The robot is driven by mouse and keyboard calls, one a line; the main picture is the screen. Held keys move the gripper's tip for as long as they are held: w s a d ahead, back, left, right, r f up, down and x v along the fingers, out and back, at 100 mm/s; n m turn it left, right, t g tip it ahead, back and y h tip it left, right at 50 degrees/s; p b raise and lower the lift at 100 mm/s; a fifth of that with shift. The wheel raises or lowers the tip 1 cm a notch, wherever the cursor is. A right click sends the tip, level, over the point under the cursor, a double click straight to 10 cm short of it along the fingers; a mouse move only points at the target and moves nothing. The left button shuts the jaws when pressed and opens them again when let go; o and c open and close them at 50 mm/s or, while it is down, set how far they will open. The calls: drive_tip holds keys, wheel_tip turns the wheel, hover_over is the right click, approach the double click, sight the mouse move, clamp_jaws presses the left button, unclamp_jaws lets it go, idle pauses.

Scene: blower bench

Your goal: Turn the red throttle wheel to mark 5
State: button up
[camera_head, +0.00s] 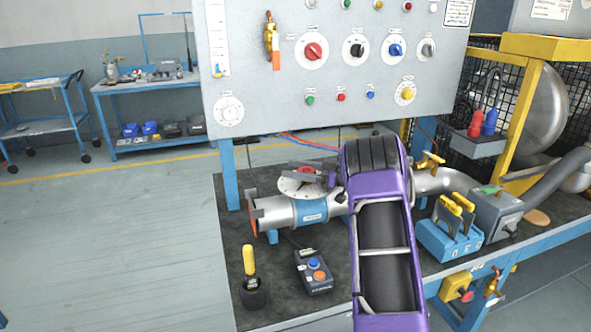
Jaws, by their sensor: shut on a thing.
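The red throttle wheel (303,169) sits on a round white dial plate (297,188) on top of the grey pipe valve body, left of my purple arm. Dark parts cross the wheel's top, and the dial's marks are too small to read. My gripper (327,174) is at the right side of the wheel, shut on it. The gripper is mostly hidden by my arm, so its fingertips and exact hold do not show clearly.
A control panel (268,95) with knobs and lamps stands behind. A yellow-handled tool (249,262) in a black cup and a button box (315,272) are in front. A blue holder (447,241) with yellow handles and a yellow valve handle (430,161) are right.

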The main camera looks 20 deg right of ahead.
drive_tip(key=shift+f, duration=0.15)
drive_tip(key=o, duration=1.4)
drive_tip(key=v, duration=1.7)
drive_tip(key=shift+s+d+p, duration=0.15)
drive_tip(key=shift+p, duration=0.15)
